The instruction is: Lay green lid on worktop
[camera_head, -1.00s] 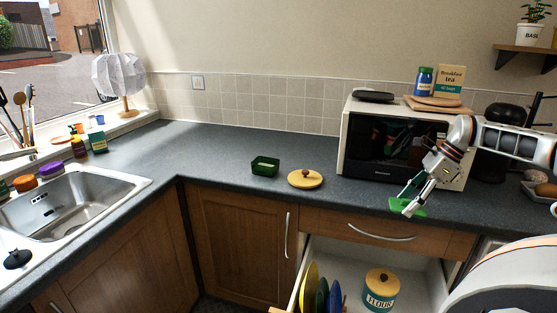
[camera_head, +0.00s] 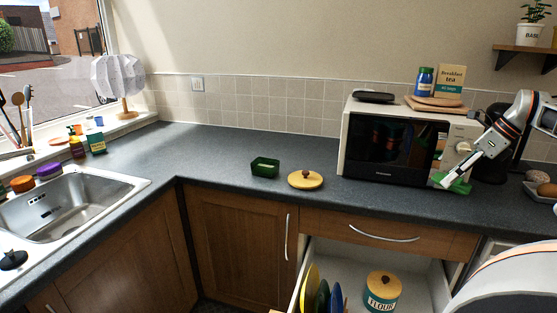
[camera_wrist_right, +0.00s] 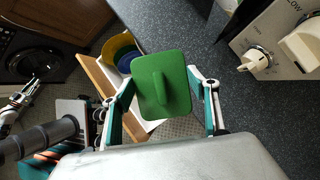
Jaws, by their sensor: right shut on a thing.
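The lid seems held above the grey worktop (camera_head: 225,150); the exact gap is hard to tell. A small arm end, likely my left gripper (camera_wrist_right: 33,90), shows at the left of the wrist view; its jaws are too small to judge.
A dark green open box (camera_head: 265,167) and a yellow round lid (camera_head: 306,180) stand mid-worktop. The microwave (camera_head: 385,145) is close to the held lid. Below is an open drawer with a flour jar (camera_head: 381,292) and plates (camera_head: 320,295). Worktop left of the box is clear.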

